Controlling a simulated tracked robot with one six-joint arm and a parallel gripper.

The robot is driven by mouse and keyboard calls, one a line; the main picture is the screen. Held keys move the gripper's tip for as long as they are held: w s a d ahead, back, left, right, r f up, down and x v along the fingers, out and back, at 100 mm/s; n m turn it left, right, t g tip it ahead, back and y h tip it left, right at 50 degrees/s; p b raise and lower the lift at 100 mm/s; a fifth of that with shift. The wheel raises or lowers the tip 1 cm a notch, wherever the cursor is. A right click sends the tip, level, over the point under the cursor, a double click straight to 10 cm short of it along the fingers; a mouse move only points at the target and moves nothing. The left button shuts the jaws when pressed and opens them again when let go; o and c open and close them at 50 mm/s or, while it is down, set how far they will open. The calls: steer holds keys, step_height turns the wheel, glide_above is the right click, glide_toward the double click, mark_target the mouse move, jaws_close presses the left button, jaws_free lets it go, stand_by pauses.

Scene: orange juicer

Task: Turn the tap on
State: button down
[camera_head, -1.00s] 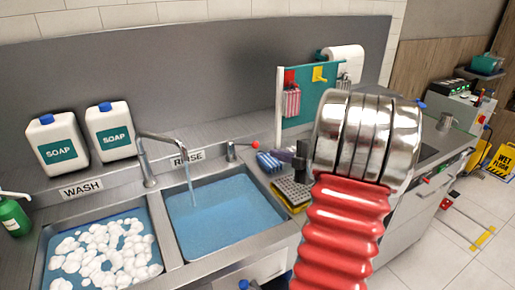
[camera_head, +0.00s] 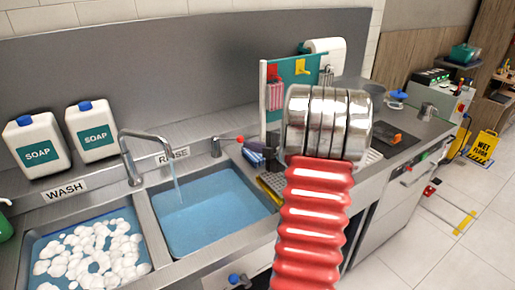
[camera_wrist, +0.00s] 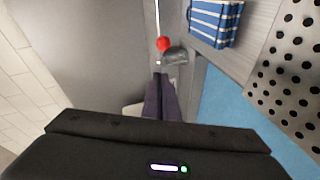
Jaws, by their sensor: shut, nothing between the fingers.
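The tap's curved metal spout (camera_head: 143,136) stands behind the two basins, and a thin stream of water (camera_head: 177,190) falls from it into the rinse basin (camera_head: 163,222). Right of the RINSE label is the tap's lever, a short metal post (camera_head: 216,147) with a rod ending in a red ball (camera_head: 240,139). The wrist view shows the red ball (camera_wrist: 163,43) and the post (camera_wrist: 176,56) just beyond my gripper (camera_wrist: 160,78). My gripper's dark purple fingers are shut and empty, their tips close to the post. I cannot tell whether they touch. My arm mostly hides the gripper in the head view.
A blue striped cloth stack (camera_wrist: 215,22) and a perforated metal plate (camera_wrist: 290,75) lie beside the lever. A teal rack (camera_head: 292,88) with hanging items stands behind. Two soap jugs (camera_head: 38,150) stand at left by the foamy wash basin (camera_head: 28,262). The floor at right has free room.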

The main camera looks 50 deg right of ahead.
steer(key=w+d+f, duration=0.2)
steer(key=w+d, duration=0.1)
steer(key=w, duration=0.2)
steer(key=shift+w+f, duration=0.2)
steer(key=shift+w, duration=0.15)
steer(key=shift+d, duration=0.15)
steer(key=shift+w+d, duration=0.3)
steer(key=shift+d, duration=0.65)
